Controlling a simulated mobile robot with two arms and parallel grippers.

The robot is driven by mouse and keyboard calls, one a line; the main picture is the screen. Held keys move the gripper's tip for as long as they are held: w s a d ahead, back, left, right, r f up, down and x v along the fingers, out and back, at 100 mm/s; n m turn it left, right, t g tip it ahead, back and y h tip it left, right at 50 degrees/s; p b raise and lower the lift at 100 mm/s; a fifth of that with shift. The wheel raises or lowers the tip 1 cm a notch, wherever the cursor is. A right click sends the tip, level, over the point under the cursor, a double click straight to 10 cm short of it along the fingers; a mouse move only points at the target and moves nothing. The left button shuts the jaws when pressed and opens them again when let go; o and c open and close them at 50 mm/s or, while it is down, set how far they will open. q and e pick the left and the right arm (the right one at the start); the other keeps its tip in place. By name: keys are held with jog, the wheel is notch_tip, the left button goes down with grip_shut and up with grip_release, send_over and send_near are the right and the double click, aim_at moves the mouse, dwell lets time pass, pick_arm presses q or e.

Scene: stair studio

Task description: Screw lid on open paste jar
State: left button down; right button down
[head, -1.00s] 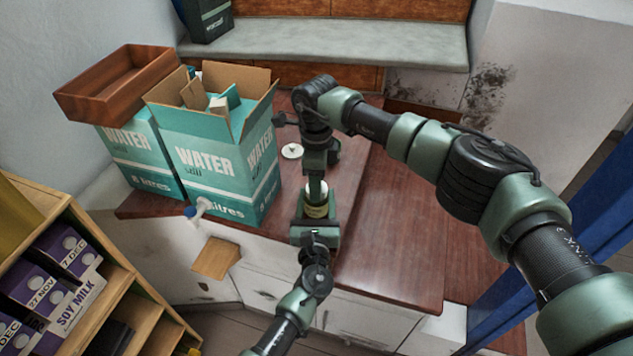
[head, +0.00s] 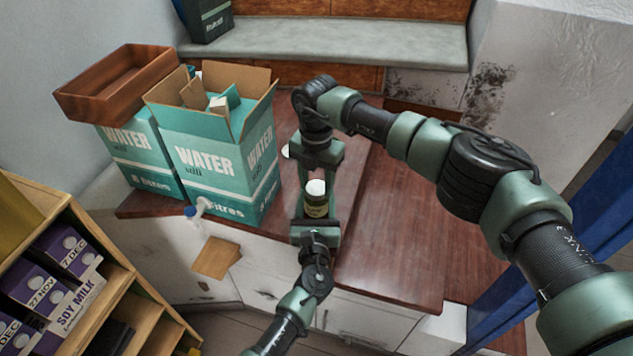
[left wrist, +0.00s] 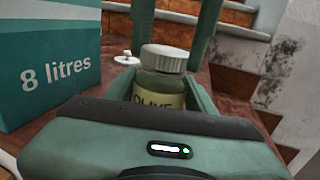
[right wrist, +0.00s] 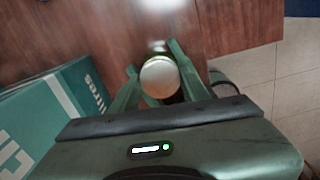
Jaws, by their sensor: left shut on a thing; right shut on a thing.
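The jar (head: 316,208) is glass with a pale yellow label and stands upright near the counter's front edge. Its label reads "OLIVE" in the left wrist view (left wrist: 160,97). A whitish, ridged lid (left wrist: 165,57) sits on its mouth; it also shows as a pale disc in the right wrist view (right wrist: 160,77). I cannot tell how tightly it sits. My left gripper (head: 317,218) is shut on the jar from the front, its fingers at either side. My right gripper (head: 317,183) points down from above and is shut on the lid, one finger at each side.
Teal water cartons (head: 222,165) stand close left of the jar, one with open flaps. A brown tray (head: 115,88) rests on the back one. A small white round thing (left wrist: 127,57) lies behind the jar. The counter (head: 400,235) to the right is clear.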

jog(key=c, duration=0.6)
grip_release()
jog(key=shift+c, duration=0.2)
notch_tip(320, 180, up, 12)
pick_arm(q)
jog(key=shift+c, duration=2.2)
grip_release()
